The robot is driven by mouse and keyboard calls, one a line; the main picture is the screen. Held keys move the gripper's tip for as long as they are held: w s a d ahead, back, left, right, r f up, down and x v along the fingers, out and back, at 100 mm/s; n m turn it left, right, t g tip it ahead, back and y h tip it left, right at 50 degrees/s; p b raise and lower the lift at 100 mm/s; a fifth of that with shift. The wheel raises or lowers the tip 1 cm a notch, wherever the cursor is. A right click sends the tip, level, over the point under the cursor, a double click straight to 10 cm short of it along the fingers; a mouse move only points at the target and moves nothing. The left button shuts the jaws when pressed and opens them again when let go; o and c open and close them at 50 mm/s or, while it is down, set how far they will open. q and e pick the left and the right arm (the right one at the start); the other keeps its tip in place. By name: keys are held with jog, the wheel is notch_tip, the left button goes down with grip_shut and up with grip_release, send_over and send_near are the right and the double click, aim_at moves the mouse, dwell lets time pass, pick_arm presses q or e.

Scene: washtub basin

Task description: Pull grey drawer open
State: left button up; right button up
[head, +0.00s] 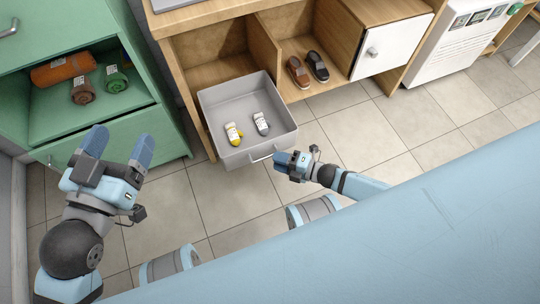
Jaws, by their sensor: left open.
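The grey drawer (218,97) stands pulled out from the wooden cabinet, its inside visible from above. A white and yellow item (233,134) and a white and grey item (262,123) lie in it, resembling small bottles or rolled socks. The drawer's pale handle (262,157) is on its front face. My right gripper (278,162) is at the right end of this handle; whether its fingers are closed around it is too small to tell. My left gripper (117,148) is open and empty, fingers apart, in front of the green cabinet and left of the drawer.
The wooden cabinet (270,42) has shoes (318,66) in an open compartment and a white door (385,50). A white appliance (450,45) stands right. Tiled floor (400,120) is clear right of the drawer.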

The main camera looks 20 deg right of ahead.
pick_arm(q)
jog(key=shift+s+d+f+n+g+y+p, duration=0.15)
jog(key=shift+s+d+f+n+g+p, duration=0.2)
jog(key=shift+s+n+p, duration=0.25)
jog(key=shift+s+d+f+n+g+y+p, duration=0.15)
jog(key=shift+s+d+f+n+g+p, duration=0.15)
jog(key=shift+s+n+p, duration=0.3)
pick_arm(e)
jog(key=v, duration=0.9)
jog(key=shift+s+d, duration=0.25)
pick_arm(q)
jog(key=shift+w+r, duration=0.15)
